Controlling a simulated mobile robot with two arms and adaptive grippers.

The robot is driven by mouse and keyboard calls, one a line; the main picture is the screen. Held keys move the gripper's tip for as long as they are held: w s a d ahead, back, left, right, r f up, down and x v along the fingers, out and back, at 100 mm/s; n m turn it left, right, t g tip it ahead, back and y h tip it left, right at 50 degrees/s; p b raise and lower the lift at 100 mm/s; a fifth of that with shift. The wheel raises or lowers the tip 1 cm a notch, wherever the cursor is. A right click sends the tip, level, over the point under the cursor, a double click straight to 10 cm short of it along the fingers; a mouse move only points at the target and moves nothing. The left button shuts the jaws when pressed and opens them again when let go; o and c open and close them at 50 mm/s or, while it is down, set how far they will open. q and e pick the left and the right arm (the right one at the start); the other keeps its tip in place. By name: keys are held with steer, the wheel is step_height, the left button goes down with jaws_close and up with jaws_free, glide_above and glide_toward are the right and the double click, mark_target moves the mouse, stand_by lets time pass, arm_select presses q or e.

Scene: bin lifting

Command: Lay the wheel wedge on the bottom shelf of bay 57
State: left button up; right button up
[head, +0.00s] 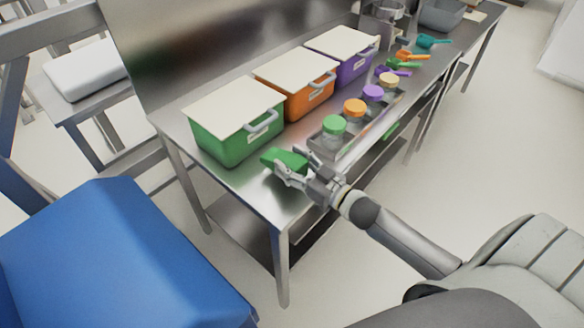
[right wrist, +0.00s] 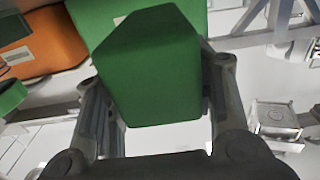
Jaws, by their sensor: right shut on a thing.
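The wheel wedge appears to be the green block (head: 283,158) at the near front of the steel table. My right gripper (head: 292,167) is shut on it. In the right wrist view the green block (right wrist: 150,70) sits between the two fingers, with a sloped, angular outline. It is at about tabletop height; whether it touches the table I cannot tell. A low shelf (head: 238,222) shows under the steel table. No bay number is readable. My left gripper is not in view.
Green (head: 240,148), orange (head: 312,100) and purple (head: 357,68) bins with pale lids line the table (head: 187,132). A tray of lidded jars (head: 333,137) stands beside my right gripper. Scoops (head: 408,55) lie farther back. A big blue object (head: 110,255) fills the lower left.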

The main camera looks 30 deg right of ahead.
steer(key=s+a+r+b, duration=0.1)
steer(key=s+a+r, duration=0.5)
steer(key=s+r, duration=0.3)
steer(key=s, duration=0.3)
steer(key=shift+r, duration=0.15)
steer(key=shift+s, duration=0.1)
